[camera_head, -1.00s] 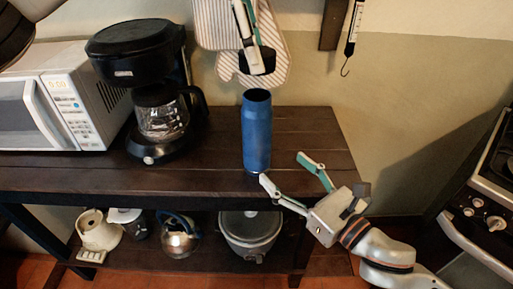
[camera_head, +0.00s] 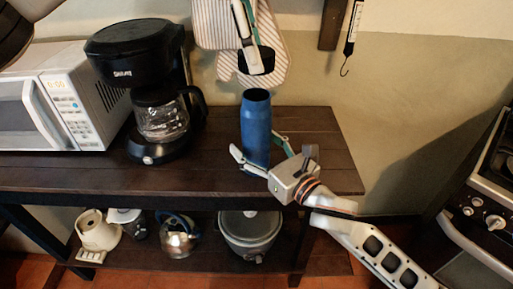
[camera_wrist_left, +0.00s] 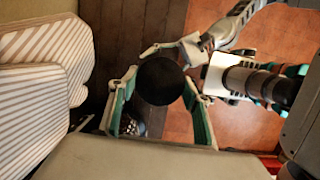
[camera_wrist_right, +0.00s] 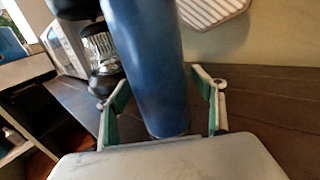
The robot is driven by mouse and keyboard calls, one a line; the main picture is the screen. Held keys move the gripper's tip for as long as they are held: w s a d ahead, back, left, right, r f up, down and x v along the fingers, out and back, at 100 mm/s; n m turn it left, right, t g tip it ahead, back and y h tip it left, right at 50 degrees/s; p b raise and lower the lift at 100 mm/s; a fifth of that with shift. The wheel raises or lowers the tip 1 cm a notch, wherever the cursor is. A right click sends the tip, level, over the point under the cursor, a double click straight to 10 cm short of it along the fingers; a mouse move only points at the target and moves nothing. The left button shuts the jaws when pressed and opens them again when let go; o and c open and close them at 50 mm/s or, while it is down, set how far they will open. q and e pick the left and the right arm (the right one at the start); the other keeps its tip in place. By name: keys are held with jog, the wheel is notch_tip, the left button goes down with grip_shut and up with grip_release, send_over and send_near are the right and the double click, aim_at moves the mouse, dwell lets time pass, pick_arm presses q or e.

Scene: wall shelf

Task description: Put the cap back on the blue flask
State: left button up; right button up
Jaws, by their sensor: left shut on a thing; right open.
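The blue flask (camera_head: 256,125) stands upright and uncapped on the dark wooden shelf (camera_head: 190,178). My left gripper (camera_head: 250,52) is shut on the black cap (camera_head: 256,62) and holds it above the flask, with a gap between them. The cap also shows as a dark disc between the fingers in the left wrist view (camera_wrist_left: 160,81). My right gripper (camera_head: 259,153) is open, low at the flask's base, with a finger on either side of it. In the right wrist view the flask (camera_wrist_right: 152,70) stands between the open fingers, with space on both sides.
A black coffee maker (camera_head: 138,85) with a glass carafe stands left of the flask, beside a white microwave (camera_head: 62,98). Striped oven mitts (camera_head: 215,20) hang on the wall behind my left gripper. A stove (camera_head: 487,190) stands at the right. The shelf right of the flask is clear.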

jog(key=c, duration=1.7)
pick_arm(q)
send_over(260, 105)
jog(key=a, duration=0.1)
jog(key=shift+w+f, duration=0.1)
jog(key=shift+f, duration=2.4)
jog(key=shift+f, duration=0.15)
jog(key=shift+f, duration=0.75)
jog(key=shift+f, duration=0.55)
pick_arm(e)
grip_shut()
pick_arm(q)
jog(key=shift+m+g, duration=0.4)
jog(key=shift+m, duration=1.2)
